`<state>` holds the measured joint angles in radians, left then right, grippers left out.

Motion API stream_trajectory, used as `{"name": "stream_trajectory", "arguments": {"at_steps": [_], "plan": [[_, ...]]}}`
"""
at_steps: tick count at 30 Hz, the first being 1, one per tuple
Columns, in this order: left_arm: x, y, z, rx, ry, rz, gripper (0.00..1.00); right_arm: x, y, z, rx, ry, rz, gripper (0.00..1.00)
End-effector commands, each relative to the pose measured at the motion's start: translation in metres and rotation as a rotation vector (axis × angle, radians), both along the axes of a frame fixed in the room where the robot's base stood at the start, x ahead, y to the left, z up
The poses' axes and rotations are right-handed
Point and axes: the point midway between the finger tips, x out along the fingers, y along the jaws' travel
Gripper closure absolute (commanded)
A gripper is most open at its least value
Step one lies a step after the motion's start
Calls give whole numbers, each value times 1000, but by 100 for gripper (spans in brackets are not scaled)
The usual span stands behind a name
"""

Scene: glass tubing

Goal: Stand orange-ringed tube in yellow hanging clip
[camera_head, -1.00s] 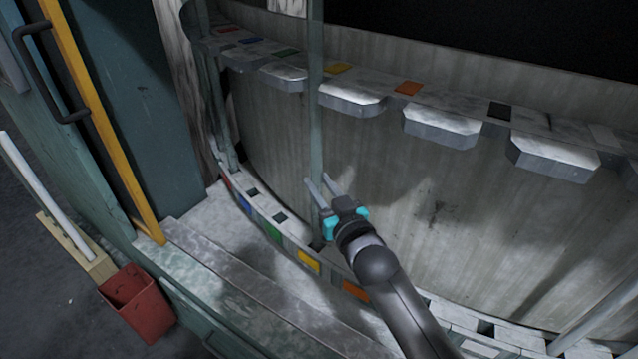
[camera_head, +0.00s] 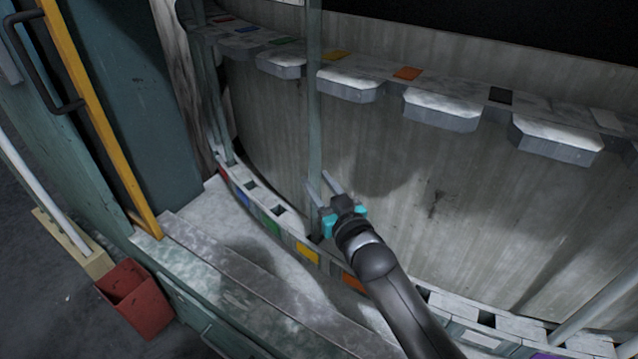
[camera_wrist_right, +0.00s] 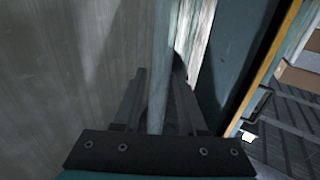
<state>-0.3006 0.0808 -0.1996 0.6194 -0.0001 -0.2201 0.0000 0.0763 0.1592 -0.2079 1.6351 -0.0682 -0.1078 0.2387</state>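A tall, clear glass tube (camera_head: 314,120) stands about upright against the curved wall. Its upper part passes the gap just left of the upper clip with the yellow label (camera_head: 337,56). Its lower end meets the lower rail near the yellow label (camera_head: 308,253). No orange ring can be made out on it. My right gripper (camera_head: 322,187) is at the tube's lower part. In the right wrist view the tube (camera_wrist_right: 160,70) runs between its two fingers, with gaps visible beside it, so the gripper looks open around it. My left gripper is not in view.
Other upper clips carry orange (camera_head: 407,73), black (camera_head: 501,96) and green (camera_head: 284,41) labels. The lower rail (camera_head: 262,205) has matching coloured patches. Another tube stands at the left end, and one at lower right. A red bin (camera_head: 135,300) and a yellow-edged panel (camera_head: 90,110) are at left.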

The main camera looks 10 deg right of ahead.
Motion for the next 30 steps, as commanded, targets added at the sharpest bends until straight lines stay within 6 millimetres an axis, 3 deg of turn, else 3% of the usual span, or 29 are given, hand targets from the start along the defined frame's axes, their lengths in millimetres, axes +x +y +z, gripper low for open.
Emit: {"name": "stream_trajectory", "arguments": {"at_steps": [1,6,17,30], "plan": [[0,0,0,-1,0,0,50,0,0,0,0,0,0,52],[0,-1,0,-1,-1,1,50,0,0,0,0,0,0,34],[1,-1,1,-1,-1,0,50,-5,-1,-1,0,2,0,34],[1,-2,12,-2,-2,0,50,-70,-14,-1,-1,4,0,34]]}}
